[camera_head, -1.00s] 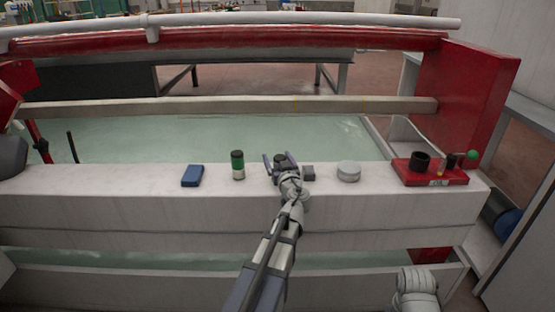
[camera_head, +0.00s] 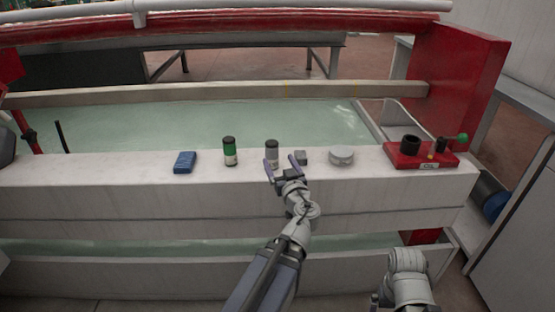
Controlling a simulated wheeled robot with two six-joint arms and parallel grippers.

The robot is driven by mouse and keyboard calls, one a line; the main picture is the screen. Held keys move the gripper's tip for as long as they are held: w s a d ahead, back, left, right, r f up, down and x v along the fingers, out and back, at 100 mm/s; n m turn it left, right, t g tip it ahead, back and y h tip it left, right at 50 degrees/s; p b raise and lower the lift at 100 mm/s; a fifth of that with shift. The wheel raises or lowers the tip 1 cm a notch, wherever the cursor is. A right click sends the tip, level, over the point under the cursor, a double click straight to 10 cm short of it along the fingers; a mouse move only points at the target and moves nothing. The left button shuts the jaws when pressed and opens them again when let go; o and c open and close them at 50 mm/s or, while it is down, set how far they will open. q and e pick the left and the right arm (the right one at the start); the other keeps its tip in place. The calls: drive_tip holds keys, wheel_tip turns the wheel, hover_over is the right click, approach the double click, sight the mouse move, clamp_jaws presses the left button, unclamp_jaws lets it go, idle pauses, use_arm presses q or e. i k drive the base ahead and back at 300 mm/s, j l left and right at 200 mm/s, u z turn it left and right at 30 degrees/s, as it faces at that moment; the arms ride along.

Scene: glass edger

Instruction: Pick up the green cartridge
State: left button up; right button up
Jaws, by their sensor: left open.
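The green cartridge (camera_head: 230,151), with a dark cap, a green band and a pale lower part, stands upright on the white ledge (camera_head: 120,192). My left gripper (camera_head: 282,166) is open, to the right of the green cartridge and nearer to me. Its fingers point away from me toward a grey cartridge (camera_head: 272,150) with a dark top, whose lower part is partly hidden by the fingers. I cannot tell whether they touch it. Part of my right arm shows at the bottom right, but its gripper fingers are not seen.
A blue block (camera_head: 185,162) lies left of the green cartridge. A small grey block (camera_head: 301,157), a round pale disc (camera_head: 341,155) and a red fixture (camera_head: 420,158) with a black cup and green knob stand to the right. A glass sheet (camera_head: 180,128) lies behind the ledge.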

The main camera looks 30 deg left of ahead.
sight(228, 142)
drive_tip(key=u, duration=1.35)
